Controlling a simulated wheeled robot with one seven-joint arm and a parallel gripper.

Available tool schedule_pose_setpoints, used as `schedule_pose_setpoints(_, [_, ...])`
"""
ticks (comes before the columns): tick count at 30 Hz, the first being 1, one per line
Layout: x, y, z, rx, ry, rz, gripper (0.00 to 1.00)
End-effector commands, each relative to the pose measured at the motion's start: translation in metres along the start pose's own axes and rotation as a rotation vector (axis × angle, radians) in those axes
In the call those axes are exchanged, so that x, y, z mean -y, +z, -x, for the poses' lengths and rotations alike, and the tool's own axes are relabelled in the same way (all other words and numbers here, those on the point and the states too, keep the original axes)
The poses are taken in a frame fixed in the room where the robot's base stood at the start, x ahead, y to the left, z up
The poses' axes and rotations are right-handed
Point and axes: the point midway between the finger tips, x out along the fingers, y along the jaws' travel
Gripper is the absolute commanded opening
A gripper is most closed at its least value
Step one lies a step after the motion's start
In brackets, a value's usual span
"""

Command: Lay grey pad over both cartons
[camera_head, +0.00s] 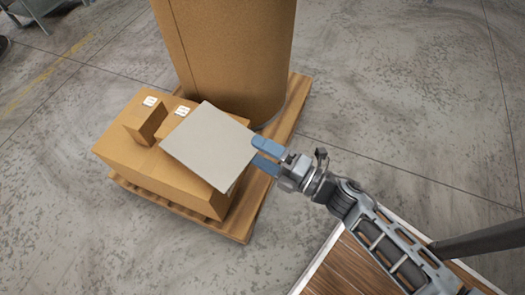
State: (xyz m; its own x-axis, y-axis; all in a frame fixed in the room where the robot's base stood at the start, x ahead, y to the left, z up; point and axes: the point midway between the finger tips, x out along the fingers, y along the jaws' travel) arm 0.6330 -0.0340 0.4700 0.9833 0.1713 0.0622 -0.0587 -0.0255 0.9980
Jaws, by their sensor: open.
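The grey pad (210,146) is a flat square sheet above the right part of a large cardboard box (180,187). It hides part of the right small carton (176,126) on that box. The left small carton (147,122) is uncovered, with a white label on top. My gripper (262,154) is open at the pad's right corner, its blue fingers on either side of that corner. I cannot tell whether the fingers touch the pad, or whether the pad rests on the right carton or lies level.
The large box stands on a wooden pallet (262,187). A tall brown drum (235,55) stands behind it on the same pallet, close to the pad. Concrete floor (400,90) to the right is clear. A grey metal stand shows at the far top left.

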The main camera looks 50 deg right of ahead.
Motion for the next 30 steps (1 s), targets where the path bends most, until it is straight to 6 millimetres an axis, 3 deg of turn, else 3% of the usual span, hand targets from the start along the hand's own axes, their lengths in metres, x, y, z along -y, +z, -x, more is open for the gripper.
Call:
schedule_pose_setpoints(2, [-0.0001, 0.0, -0.0002, 0.0, 0.0, 0.0, 0.71])
schedule_pose_setpoints(24, [-0.0001, 0.0, -0.0002, 0.0, 0.0, 0.0, 0.0])
schedule_pose_setpoints(30, [-0.0001, 0.0, -0.0002, 0.0, 0.0, 0.0, 0.0])
